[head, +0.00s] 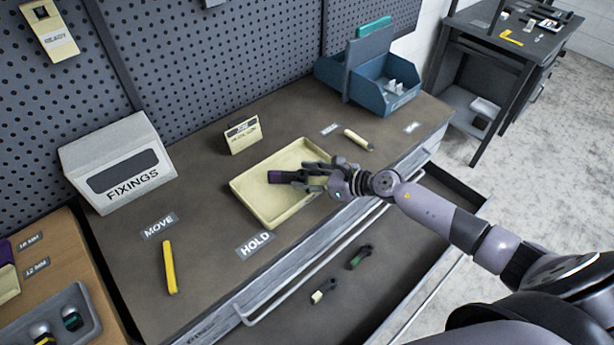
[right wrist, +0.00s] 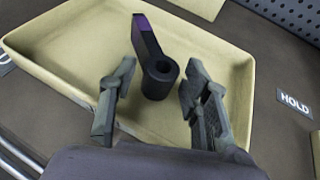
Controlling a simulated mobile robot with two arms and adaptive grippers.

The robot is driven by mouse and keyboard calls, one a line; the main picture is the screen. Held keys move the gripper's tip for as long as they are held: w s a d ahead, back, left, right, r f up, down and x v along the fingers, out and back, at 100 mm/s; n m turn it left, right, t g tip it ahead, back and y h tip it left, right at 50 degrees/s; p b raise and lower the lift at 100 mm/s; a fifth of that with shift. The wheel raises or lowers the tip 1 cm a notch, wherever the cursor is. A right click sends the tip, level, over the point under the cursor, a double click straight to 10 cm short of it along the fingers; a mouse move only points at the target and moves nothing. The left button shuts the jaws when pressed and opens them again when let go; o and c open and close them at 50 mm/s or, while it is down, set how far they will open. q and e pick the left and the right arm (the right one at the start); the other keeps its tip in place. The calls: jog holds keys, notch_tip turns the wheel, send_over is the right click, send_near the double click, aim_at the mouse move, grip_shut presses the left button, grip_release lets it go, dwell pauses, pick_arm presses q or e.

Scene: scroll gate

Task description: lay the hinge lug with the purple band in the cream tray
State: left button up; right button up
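The hinge lug with the purple band (head: 278,176) is dark, with a round holed end. It is over the floor of the cream tray (head: 243,196) and seems to lie on it. In the right wrist view the lug (right wrist: 158,75) has its holed end toward my fingers and its purple end away, inside the tray (right wrist: 60,78). My right gripper (head: 312,178) is over the tray. In the wrist view its fingers (right wrist: 155,105) stand open on either side of the holed end, with gaps on both sides. My left gripper is not in view.
An open drawer (head: 385,290) below the bench front holds a green-banded lug (head: 360,257) and a pale-banded lug (head: 322,291).

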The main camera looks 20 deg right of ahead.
jog(key=shift+r, duration=0.15)
jog(key=shift+s+d, duration=0.15)
jog(key=shift+d, duration=0.05)
jog(key=b+v, duration=0.3)
jog(key=v, duration=0.7)
jog(key=shift+s+d, duration=0.15)
jog(key=shift+s, duration=0.05)
jog(key=shift+s+d+r, duration=0.25)
jog(key=shift+s+r, duration=0.1)
jog(key=shift+r, duration=0.1)
